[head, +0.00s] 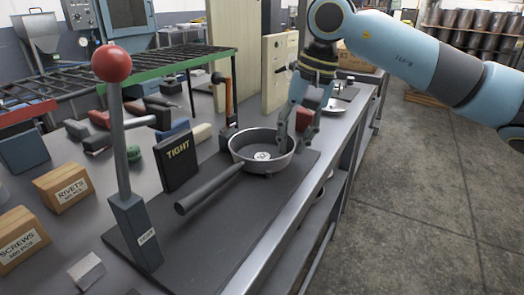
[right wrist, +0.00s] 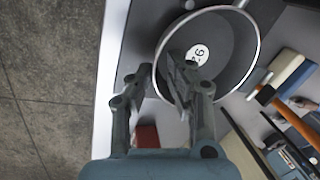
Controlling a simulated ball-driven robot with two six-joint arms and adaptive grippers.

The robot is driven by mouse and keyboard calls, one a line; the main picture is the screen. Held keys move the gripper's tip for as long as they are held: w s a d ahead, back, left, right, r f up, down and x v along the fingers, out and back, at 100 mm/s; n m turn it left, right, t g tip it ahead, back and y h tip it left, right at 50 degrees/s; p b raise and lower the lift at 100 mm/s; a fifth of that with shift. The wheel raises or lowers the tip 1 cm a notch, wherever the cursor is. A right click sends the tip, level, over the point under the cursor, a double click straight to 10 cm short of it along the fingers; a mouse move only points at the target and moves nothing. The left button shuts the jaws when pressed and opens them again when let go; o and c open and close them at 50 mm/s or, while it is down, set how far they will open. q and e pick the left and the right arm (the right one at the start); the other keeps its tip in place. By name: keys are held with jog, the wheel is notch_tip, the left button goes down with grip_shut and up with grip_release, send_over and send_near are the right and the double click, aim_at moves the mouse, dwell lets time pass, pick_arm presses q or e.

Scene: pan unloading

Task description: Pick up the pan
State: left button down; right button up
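The pan (head: 240,153) is a grey metal bowl with a long dark handle (head: 208,190) pointing to the lower left. It stands on a dark mat on the workbench, with a white round label on its inside bottom. My right gripper (head: 296,148) points down at the pan's right side. In the right wrist view, the gripper (right wrist: 158,72) has its fingers apart, either side of the pan's rim (right wrist: 257,52). One finger is over the bowl, the other outside it. Whether they touch the wall cannot be told. My left gripper is not in view.
A lever with a red ball (head: 112,63) rises at the front left. A dark "TIGHT" block (head: 178,162) stands left of the pan. An orange-handled hammer (head: 228,98) stands behind it. Cartons (head: 62,187) sit at left. The bench's right edge is close to the pan.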

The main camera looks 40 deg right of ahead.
jog(key=shift+x, duration=1.05)
jog(key=shift+r, duration=0.1)
jog(key=shift+c, duration=0.3)
grip_shut()
jog(key=shift+w+r, duration=0.1)
jog(key=shift+r, duration=0.35)
jog(key=v, duration=0.3)
jog(key=shift+w+d+r+b, duration=0.1)
jog(key=shift+d+r+b, duration=0.1)
jog(key=shift+b, duration=0.1)
jog(key=s+d+r+p, duration=0.3)
jog(key=d+r+p, duration=0.3)
jog(key=d+p, duration=0.4)
jog(key=p, duration=0.2)
jog(key=shift+d+r+p, duration=0.25)
jog(key=shift+r+p, duration=0.1)
jog(key=shift+r, duration=0.05)
